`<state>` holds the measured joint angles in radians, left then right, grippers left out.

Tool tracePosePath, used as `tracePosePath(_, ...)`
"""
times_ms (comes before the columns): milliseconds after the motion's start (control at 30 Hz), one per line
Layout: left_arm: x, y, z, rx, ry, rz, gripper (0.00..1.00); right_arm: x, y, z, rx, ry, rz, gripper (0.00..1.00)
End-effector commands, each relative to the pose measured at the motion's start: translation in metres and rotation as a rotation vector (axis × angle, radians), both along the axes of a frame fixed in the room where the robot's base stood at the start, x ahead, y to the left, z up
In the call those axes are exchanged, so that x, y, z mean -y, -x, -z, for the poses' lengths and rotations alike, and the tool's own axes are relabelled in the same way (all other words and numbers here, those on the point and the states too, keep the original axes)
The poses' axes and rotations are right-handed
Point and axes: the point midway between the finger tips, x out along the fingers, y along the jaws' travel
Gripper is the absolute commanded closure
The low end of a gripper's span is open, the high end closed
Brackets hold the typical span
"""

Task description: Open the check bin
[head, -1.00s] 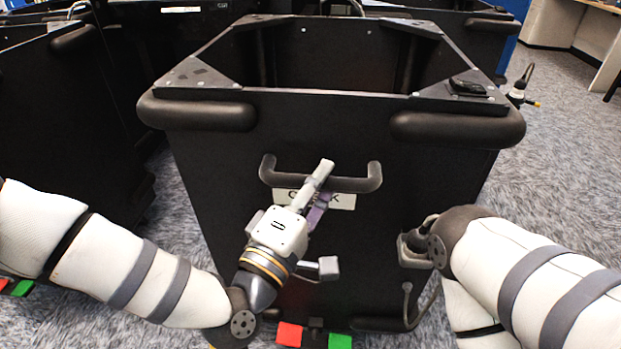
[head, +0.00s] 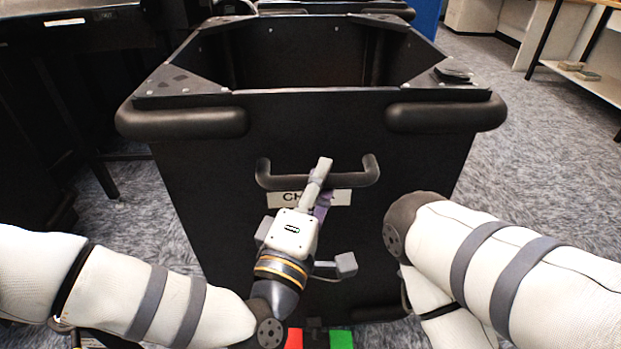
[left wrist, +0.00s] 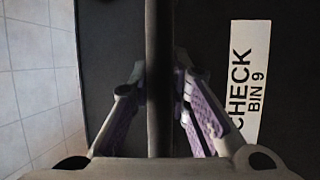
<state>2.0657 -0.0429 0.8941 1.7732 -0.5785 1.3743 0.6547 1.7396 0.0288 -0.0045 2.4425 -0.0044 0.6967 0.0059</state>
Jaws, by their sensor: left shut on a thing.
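The check bin is a tall black box on the floor in front of me, and its front panel (head: 230,175) faces me. Its top is uncovered and the dark inside shows. A dark bar handle (head: 362,178) crosses the front above a white label (head: 337,196), which reads "CHECK BIN 9" in the left wrist view (left wrist: 249,85). My left gripper (head: 321,170) is shut on the handle, partly covering the label. In the left wrist view its purple-padded fingers (left wrist: 158,90) lie on either side of the handle bar (left wrist: 158,40). My right gripper is out of sight.
A red pedal (head: 294,339) and a green pedal (head: 341,339) sit low at the bin's front. Dark furniture (head: 85,35) stands at the left. A bench with a low shelf (head: 585,85) is at the far right. Carpet (head: 535,130) is clear right of the bin.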

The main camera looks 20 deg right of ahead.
Motion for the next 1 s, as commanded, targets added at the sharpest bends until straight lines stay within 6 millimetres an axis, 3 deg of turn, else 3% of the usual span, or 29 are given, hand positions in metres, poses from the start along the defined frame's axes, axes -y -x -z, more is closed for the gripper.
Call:
tracePosePath(533, 0.0037, 0.0019, 0.0021, -0.006, -0.001, -0.001, 1.0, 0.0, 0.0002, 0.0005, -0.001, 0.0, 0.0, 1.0)
tracePosePath(567, 0.0037, 0.0019, 0.0021, -0.006, -0.001, -0.001, 0.81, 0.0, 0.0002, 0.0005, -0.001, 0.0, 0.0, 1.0)
tracePosePath(633, 0.0037, 0.0018, 0.0019, -0.004, -0.001, -0.001, 0.65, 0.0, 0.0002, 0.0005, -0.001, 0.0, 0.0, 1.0)
tracePosePath(667, 0.0037, 0.0017, 0.0018, -0.004, -0.001, -0.001, 0.62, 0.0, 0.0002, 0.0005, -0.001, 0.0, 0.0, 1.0)
tracePosePath(1000, 0.0002, 0.0051, 0.0024, -0.004, -0.001, -0.001, 0.62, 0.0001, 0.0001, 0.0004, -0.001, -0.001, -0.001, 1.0)
